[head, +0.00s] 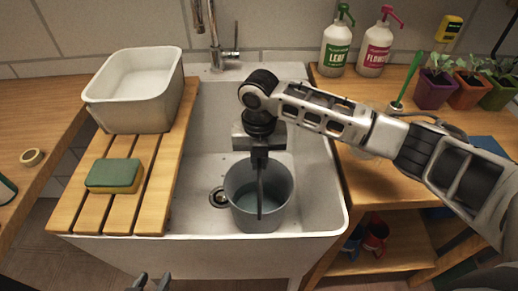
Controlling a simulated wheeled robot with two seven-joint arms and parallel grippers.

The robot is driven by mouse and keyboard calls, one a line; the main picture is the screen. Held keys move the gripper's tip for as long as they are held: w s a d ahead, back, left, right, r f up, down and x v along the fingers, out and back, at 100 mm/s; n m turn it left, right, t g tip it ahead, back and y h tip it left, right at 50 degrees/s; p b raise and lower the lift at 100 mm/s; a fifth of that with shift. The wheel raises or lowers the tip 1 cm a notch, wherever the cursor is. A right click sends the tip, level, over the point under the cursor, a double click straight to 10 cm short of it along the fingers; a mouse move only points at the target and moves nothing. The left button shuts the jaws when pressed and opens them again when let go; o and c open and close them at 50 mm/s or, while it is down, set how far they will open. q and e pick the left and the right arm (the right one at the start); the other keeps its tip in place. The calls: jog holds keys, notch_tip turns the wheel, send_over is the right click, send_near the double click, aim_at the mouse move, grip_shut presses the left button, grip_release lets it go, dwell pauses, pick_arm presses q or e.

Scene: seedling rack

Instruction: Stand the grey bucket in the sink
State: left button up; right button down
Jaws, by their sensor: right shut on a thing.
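The grey bucket (243,217) is upright within the basin of the white sink (208,130), near its front wall. Whether its base touches the sink floor is hard to tell. My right gripper (260,205) reaches down from above and is shut on the bucket. A dark finger runs down over the bucket's opening to its near rim; the exact grip is partly hidden. My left gripper (151,283) shows only its fingertips at the bottom edge, in front of the sink. They are apart, with nothing seen between them.
A slatted wooden board (154,187) covers the sink's left side, bearing a white tub (134,112) and a green-and-yellow sponge (114,176). The tap (213,35) stands behind the basin. Spray bottles (337,45) and potted seedlings (434,90) stand on the right bench.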

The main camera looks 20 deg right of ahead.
jog(key=shift+w+a+f, duration=0.1)
jog(key=shift+f, duration=0.55)
jog(key=c, duration=1.5)
grip_release()
jog(key=shift+f, duration=0.15)
notch_tip(320, 180, up, 12)
jog(key=shift+r, duration=0.1)
